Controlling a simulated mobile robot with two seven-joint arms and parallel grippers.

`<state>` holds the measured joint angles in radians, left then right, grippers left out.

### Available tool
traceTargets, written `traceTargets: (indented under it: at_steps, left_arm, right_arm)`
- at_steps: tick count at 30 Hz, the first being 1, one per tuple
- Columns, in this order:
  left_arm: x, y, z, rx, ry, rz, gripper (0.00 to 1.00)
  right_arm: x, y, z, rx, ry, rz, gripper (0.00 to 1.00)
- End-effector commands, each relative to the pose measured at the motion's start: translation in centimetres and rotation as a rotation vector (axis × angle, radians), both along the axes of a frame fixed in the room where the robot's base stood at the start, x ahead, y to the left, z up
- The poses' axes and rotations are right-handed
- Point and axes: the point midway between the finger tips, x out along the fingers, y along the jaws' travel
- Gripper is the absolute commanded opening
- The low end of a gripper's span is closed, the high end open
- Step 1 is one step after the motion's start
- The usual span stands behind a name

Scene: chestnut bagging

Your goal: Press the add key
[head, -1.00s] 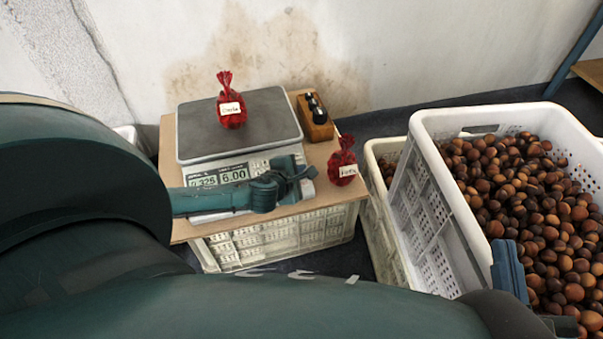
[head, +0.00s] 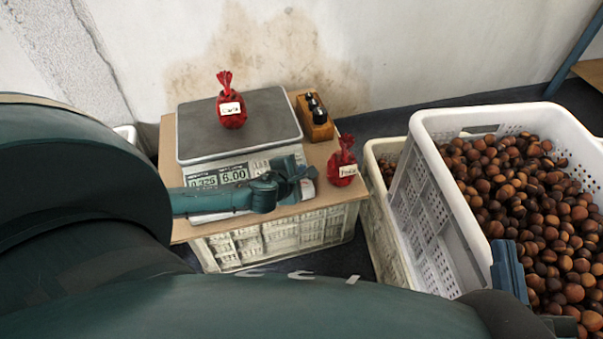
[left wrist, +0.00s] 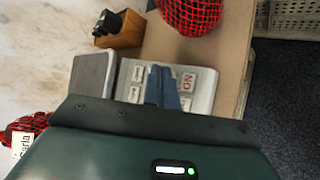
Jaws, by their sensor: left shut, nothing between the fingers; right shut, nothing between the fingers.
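The scale (head: 184,152) stands on a board over a crate, with its display (head: 216,177) showing 0.325 and 6.00. Its key panel (left wrist: 202,104) shows in the left wrist view, with a red-lettered ON key (left wrist: 189,83) and pale keys to the left. I cannot read which is the add key. My left gripper (head: 303,173) is shut and empty over the panel. Its fingertips (left wrist: 160,72) hide the middle keys, and I cannot tell whether they touch one. A tied red net bag (head: 231,111) sits on the scale plate.
A second red net bag (head: 342,166) stands on the board right of the scale. A wooden block with dark stamps (head: 316,118) is behind it. A white crate (head: 440,218) full of chestnuts (head: 545,215) stands at right, next to a lower crate (head: 385,215).

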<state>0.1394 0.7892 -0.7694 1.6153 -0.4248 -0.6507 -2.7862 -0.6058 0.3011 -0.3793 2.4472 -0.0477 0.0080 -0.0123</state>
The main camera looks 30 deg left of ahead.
Motion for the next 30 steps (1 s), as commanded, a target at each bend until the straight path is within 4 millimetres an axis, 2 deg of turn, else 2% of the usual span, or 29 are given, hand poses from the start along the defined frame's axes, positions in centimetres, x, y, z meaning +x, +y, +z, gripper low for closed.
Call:
traceTargets:
  at_steps: [30]
  left_arm:
    - [0.18,0.21,-0.83,0.000,0.000,0.000,0.00]
  right_arm:
    - [0.00,0.00,0.08,0.000,0.000,0.000,0.00]
